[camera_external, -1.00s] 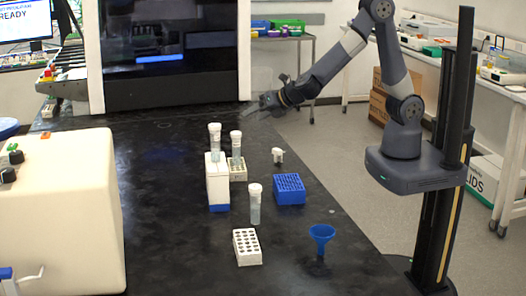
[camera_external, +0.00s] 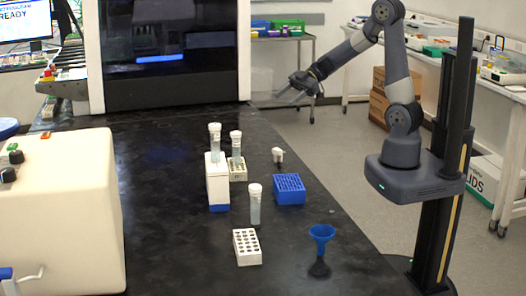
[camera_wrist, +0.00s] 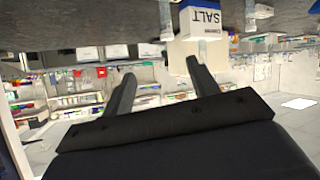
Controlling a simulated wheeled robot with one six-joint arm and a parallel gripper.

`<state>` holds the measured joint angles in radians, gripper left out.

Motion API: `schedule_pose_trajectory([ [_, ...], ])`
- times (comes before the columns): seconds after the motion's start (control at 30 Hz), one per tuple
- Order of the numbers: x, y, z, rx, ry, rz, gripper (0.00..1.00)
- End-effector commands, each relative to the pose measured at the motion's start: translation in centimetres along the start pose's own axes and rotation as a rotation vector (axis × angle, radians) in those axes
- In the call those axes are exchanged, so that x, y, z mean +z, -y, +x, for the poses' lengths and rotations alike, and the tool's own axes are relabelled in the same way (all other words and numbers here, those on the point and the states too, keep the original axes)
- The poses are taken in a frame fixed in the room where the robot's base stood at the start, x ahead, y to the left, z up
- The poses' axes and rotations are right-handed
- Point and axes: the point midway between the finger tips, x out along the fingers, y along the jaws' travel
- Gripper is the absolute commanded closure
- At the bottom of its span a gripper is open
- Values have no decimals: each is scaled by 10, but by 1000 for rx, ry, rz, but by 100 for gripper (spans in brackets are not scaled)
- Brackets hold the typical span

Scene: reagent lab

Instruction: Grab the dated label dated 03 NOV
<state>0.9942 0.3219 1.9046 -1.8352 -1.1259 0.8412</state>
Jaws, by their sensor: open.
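My gripper (camera_external: 286,92) is open and empty, raised in the air beyond the far right edge of the black bench. In the wrist view its two dark fingers (camera_wrist: 160,72) are spread apart with nothing between them. I cannot make out a label dated 03 NOV in either view. Capped tubes stand on the bench: one (camera_external: 215,141) at the white box, one (camera_external: 236,146) in a small pale rack, and one (camera_external: 255,206) nearer the front. Any dates on them are too small to read.
A white box with a blue base (camera_external: 217,184), a blue rack (camera_external: 289,190), a white rack (camera_external: 247,248), a blue funnel (camera_external: 321,234) and a small white item (camera_external: 278,155) stand on the bench. The bench's far part is clear.

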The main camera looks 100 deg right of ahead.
Motion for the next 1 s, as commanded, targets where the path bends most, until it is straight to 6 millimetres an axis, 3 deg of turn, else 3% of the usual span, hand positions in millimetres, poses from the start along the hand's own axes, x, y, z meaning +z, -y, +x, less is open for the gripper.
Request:
schedule_pose_trajectory([
  [0.13, 1, 8, -34, -46, -84, 177, 44],
  [0.2, 23, 14, -17, -55, -80, 180, 44],
  [0.6, 126, 34, 37, -54, -79, 171, 44],
  [0.8, 151, 38, 50, -52, -78, 164, 44],
  [1.0, 152, 40, 69, -54, -80, 161, 44],
])
